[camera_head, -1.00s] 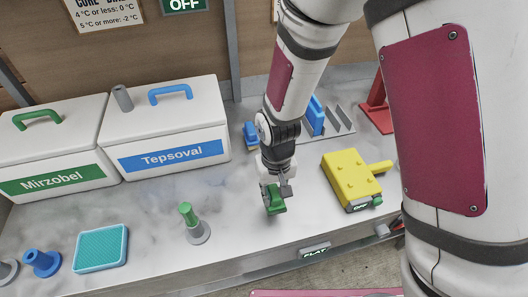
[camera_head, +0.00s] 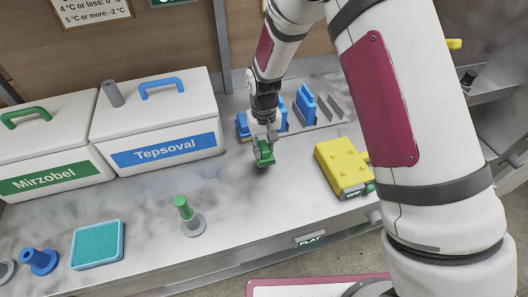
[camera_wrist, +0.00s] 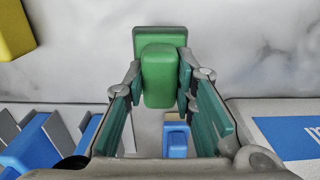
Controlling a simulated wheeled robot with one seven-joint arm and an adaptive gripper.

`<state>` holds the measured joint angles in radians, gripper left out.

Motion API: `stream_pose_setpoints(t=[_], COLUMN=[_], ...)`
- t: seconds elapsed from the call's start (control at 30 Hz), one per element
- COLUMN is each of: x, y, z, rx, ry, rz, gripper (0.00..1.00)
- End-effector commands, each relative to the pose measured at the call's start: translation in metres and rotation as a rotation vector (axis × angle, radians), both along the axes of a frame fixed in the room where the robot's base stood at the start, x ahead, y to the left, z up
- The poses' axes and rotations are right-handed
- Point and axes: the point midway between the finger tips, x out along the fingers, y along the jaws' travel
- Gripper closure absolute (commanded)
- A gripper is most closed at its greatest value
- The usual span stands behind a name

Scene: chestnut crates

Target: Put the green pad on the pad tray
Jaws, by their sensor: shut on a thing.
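The green pad (camera_head: 265,154) is a green block with a raised grip. My gripper (camera_head: 263,143) is shut on it, above the counter towards the blue pieces. In the wrist view the green pad (camera_wrist: 160,75) sits between the fingertips (camera_wrist: 160,80), with its broader part beyond them. A small blue pad (camera_head: 242,127) with a pale underside is just behind and left of my gripper; in the wrist view it (camera_wrist: 176,138) shows between the fingers. I cannot tell for certain which thing is the pad tray; my gripper hides part of the surface by the blue pad.
A grey rack (camera_head: 330,109) with blue plates stands to the right behind my gripper. A yellow box (camera_head: 342,168) is to the right. The white Tepsoval crate (camera_head: 160,122) is at left. A green-topped peg (camera_head: 186,213) and a turquoise mat (camera_head: 97,244) are at front left.

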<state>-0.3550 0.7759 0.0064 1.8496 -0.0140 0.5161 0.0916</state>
Motion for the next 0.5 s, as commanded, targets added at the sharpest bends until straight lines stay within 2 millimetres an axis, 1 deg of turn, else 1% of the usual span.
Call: stream_pose_setpoints(t=[0.07, 0.13, 0.3, 0.5], x=[0.009, 0.004, 0.005, 0.007], y=[0.000, -0.001, -0.001, 0.000], z=[-0.002, -0.014, -0.032, -0.036], rx=[0.000, -0.001, -0.001, 0.000], ry=[-0.001, 0.005, 0.002, -0.001], rz=[-0.001, 0.000, -0.001, -0.001], gripper=[0.98, 0.98, 0.98, 0.98])
